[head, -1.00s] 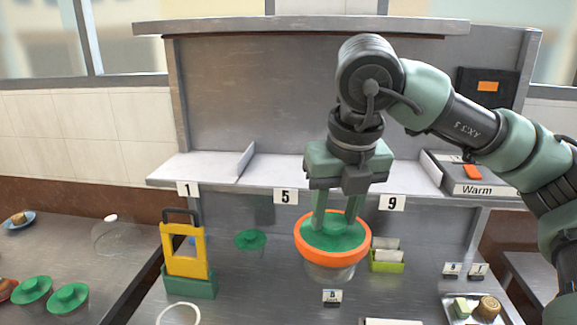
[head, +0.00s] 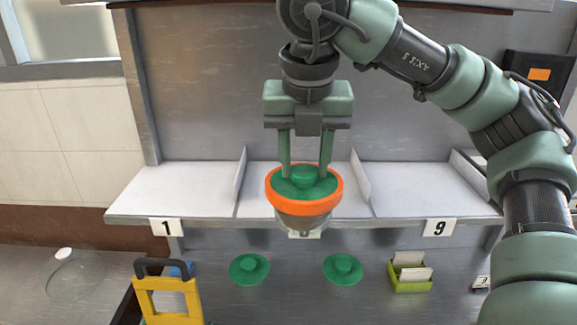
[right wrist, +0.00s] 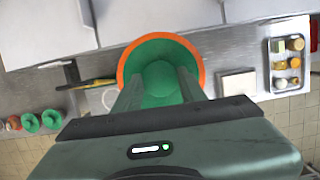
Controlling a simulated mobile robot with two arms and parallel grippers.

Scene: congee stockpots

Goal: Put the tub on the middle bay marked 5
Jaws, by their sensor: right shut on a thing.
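The tub (head: 304,206) has an orange rim, a green lid with a knob and a clear lower body. My right gripper (head: 305,174) is shut on the tub's lid knob from above and holds it upright. The tub also shows in the right wrist view (right wrist: 127,62), between the fingers. In the head view it overlaps the front edge of the middle bay (head: 257,180), between two upright dividers. Its base covers most of the middle tag (head: 304,234), so the number cannot be read. The middle bay looks empty where it shows. My left gripper is out of view.
The bays marked 1 (head: 185,190) and 9 (head: 425,192) look empty on either side. Below the shelf are two green lids (head: 249,269) (head: 343,269), a lime card box (head: 410,275) and a yellow-framed item with a dark handle (head: 168,300).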

